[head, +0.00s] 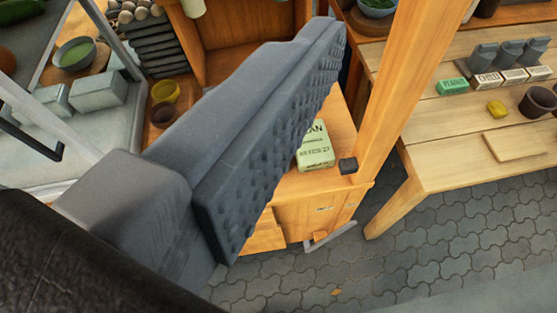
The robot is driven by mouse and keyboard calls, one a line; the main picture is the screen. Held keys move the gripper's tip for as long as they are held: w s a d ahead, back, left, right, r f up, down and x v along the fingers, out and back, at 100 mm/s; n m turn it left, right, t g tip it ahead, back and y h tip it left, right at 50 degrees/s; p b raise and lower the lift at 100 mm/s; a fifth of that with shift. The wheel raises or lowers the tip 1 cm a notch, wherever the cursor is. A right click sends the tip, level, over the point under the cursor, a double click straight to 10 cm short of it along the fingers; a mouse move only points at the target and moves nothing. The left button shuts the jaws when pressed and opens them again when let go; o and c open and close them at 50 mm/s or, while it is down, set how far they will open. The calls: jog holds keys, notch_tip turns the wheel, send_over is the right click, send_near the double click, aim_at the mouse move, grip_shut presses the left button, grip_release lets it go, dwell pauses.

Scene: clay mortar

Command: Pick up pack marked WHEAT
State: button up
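A pale green pack (315,150) stands on the wooden cabinet (318,190), just right of my gripper (285,115). Its printed name is partly hidden behind the gripper finger; only the ending "AN" reads clearly. I cannot read the word WHEAT on any pack in view. One thick grey finger of my gripper crosses the picture from lower left to upper middle. Its bumpy pad is bare, with nothing pressed against it. The other finger is not clearly in view, and the gripper looks open and empty.
A wooden post (405,85) rises right of the cabinet. The right table (450,150) bears a green box (453,87), small labelled containers, a yellow lump (497,108) and a dark cup (537,101). Bowls and pale boxes (98,90) stand at left. Paving (440,235) is clear.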

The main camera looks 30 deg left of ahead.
jog(key=w+a+f+n+g+y+b, duration=0.1)
jog(key=w+f, duration=0.3)
jog(key=f, duration=0.4)
jog(key=w+f+n+b, duration=0.1)
jog(key=w+f, duration=0.2)
jog(key=f, duration=0.5)
jog(key=a+f+n+g+y+b, duration=0.1)
jog(key=a+f+y, duration=0.1)
jog(key=a+f, duration=0.5)
jog(key=w+a+f+n+g+y+b, duration=0.1)
jog(key=a+f+y, duration=0.1)
jog(key=f, duration=0.9)
jog(key=a+f+n+y+b, duration=0.1)
jog(key=a+f+n, duration=0.1)
jog(key=a+f, duration=0.5)
jog(key=w+f, duration=0.1)
jog(key=w, duration=0.1)
jog(key=w+a+f+b, duration=0.1)
jog(key=w+f, duration=0.3)
jog(key=shift+a, duration=0.3)
jog(key=shift+r+b+x, duration=0.2)
jog(key=shift+b+x, duration=0.35)
jog(key=shift+x, duration=0.65)
jog(key=shift+r+b+x, duration=0.2)
jog(key=shift+b+x, duration=0.3)
jog(key=shift+x, duration=1.6)
jog(key=shift+a, duration=0.1)
jog(key=c, duration=0.7)
jog(key=shift+r, duration=0.15)
jog(key=shift+c, duration=0.2)
